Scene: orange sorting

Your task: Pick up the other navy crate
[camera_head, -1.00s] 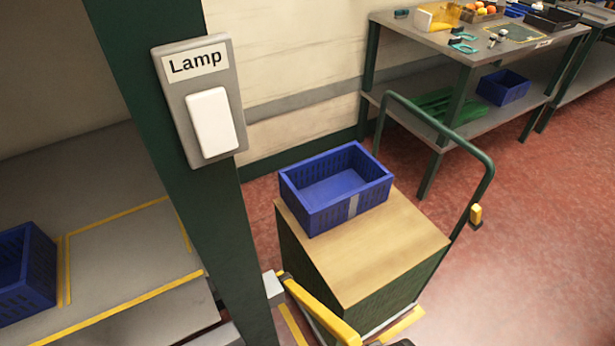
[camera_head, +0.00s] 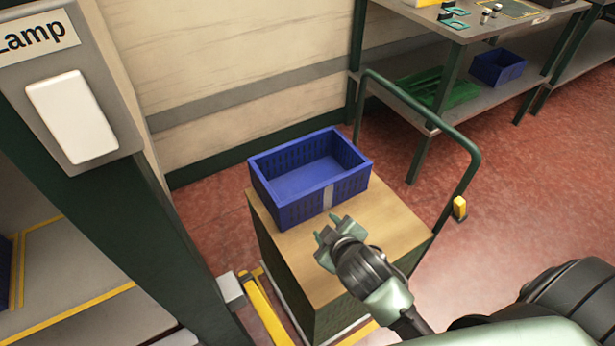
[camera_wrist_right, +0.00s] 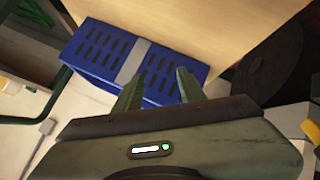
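An empty navy crate (camera_head: 345,187) stands upright on the wooden top of a trolley (camera_head: 395,222), a pale label strip on its near wall. My right gripper (camera_head: 329,228) is just in front of that wall, over the trolley top. In the right wrist view its two fingers (camera_wrist_right: 158,92) are spread apart with nothing held, and the crate's slotted wall (camera_wrist_right: 105,58) lies just beyond them; I cannot tell whether they touch. A second navy crate (camera_head: 4,270) is cut off at the left edge. Another blue crate (camera_head: 498,68) sits on a bench's lower shelf. My left gripper is out of view.
A green post with a Lamp switch (camera_head: 72,118) stands close at the left. The trolley's green handle (camera_head: 425,112) rises behind and right of the crate. A bench (camera_head: 440,32) stands at the back.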

